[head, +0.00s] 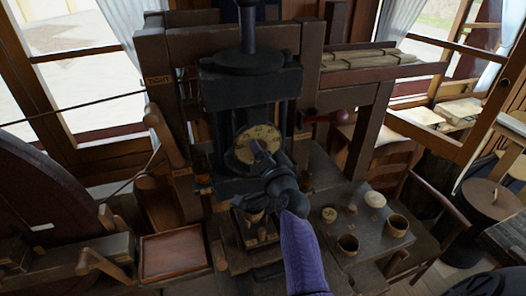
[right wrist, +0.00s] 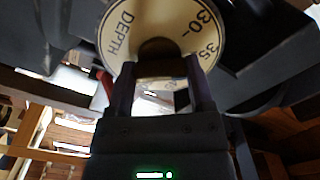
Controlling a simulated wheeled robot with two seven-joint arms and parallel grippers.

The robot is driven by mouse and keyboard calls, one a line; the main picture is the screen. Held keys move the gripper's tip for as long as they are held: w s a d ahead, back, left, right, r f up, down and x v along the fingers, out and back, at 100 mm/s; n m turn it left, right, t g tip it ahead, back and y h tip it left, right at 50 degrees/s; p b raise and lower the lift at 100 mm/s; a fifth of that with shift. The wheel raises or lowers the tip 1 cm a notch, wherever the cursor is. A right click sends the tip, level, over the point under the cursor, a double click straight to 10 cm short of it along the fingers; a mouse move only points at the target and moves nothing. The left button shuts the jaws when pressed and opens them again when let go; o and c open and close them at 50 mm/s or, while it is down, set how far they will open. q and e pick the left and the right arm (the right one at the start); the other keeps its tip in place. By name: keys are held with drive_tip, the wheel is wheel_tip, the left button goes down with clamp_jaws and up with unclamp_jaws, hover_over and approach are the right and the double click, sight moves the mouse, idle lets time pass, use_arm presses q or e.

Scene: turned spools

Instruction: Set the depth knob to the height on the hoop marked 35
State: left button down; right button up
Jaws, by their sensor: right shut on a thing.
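The depth knob has a round cream dial (head: 246,152) on the front of the dark machine (head: 250,88). In the right wrist view the dial (right wrist: 180,22) shows DEPTH, 30 and 35, with 30 and 35 to the right of the word. Its brown centre (right wrist: 158,47) lies between the fingers. My right gripper (head: 264,152) reaches up from below and is shut on the knob's centre; it also shows in the right wrist view (right wrist: 160,72). The dial's pointer is not clear. No hoop with a readable mark shows. My left gripper is out of view.
A small bench (head: 325,222) right of my right arm bears two open wooden cups (head: 348,245) (head: 397,226) and pale round pieces (head: 375,199). A shallow brown tray (head: 172,257) lies at lower left. A large dark wheel (head: 45,205) stands at far left.

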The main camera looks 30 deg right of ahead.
drive_tip(key=o, duration=1.2)
drive_tip(key=shift+o, duration=0.2)
drive_tip(key=p+v, duration=0.3)
drive_tip(key=v, duration=0.7)
drive_tip(key=shift+d, duration=0.1)
